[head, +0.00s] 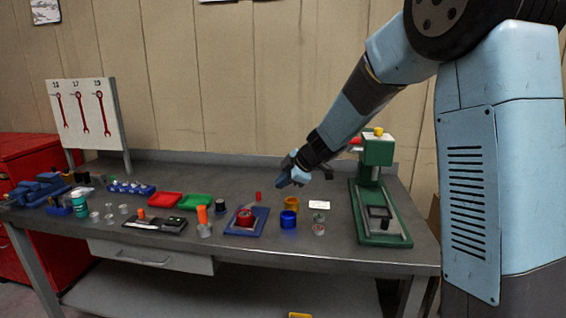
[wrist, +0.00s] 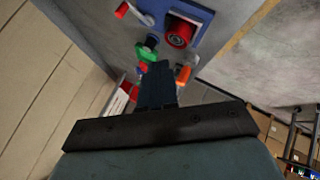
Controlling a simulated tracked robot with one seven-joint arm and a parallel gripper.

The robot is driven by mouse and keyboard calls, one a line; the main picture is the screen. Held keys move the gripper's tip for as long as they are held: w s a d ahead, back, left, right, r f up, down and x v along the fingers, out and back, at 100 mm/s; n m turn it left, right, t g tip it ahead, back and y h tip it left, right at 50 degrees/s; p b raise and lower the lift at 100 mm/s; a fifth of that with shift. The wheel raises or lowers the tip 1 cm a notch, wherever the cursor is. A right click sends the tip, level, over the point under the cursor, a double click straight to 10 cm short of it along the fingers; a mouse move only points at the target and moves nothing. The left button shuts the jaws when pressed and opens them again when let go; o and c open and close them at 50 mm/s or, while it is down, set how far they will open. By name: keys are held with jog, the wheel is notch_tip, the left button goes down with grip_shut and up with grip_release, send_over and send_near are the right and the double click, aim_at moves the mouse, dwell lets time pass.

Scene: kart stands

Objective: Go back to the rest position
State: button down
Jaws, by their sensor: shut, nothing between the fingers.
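My gripper (head: 284,182) is shut and empty. In the head view it hangs in the air above the workbench (head: 330,245), at the end of my blue arm reaching in from the right. In the wrist view the shut fingers (wrist: 158,85) point along the bench. Near it in the head view are a small red cylinder (head: 258,196) and a blue plate (head: 237,230) carrying a red round part (head: 245,217). The red round part also shows in the wrist view (wrist: 180,33).
A green press (head: 377,200) stands on the bench at right. A gold ring (head: 291,203), a blue cup (head: 289,219), a red tray (head: 165,199) and a green tray (head: 195,202) lie around. A wrench board (head: 85,115) and blue vise (head: 42,187) are at left.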

jog(key=d+r+m+t+h, duration=0.3)
jog(key=d+r+m+t, duration=0.35)
jog(key=d+r, duration=0.5)
jog(key=s+d+r+m+h, duration=0.5)
jog(key=s+d+m, duration=0.2)
jog(key=s+d, duration=0.25)
jog(key=s+d+f+m+g+h, duration=0.1)
jog(key=s+d+m+g, duration=0.15)
jog(key=s, duration=0.45)
jog(key=s+d+f+m+g, duration=0.1)
jog(key=s+d+f+m, duration=0.15)
jog(key=s, duration=0.35)
jog(key=s+a+f+m+g+y, duration=0.1)
jog(key=s, duration=0.5)
jog(key=s+a+f+m+g+y, duration=0.1)
jog(key=s+f, duration=0.1)
jog(key=s, duration=0.5)
jog(key=shift+a+f+g, duration=0.25)
jog(key=shift+a+g, duration=0.05)
jog(key=shift+g, duration=0.1)
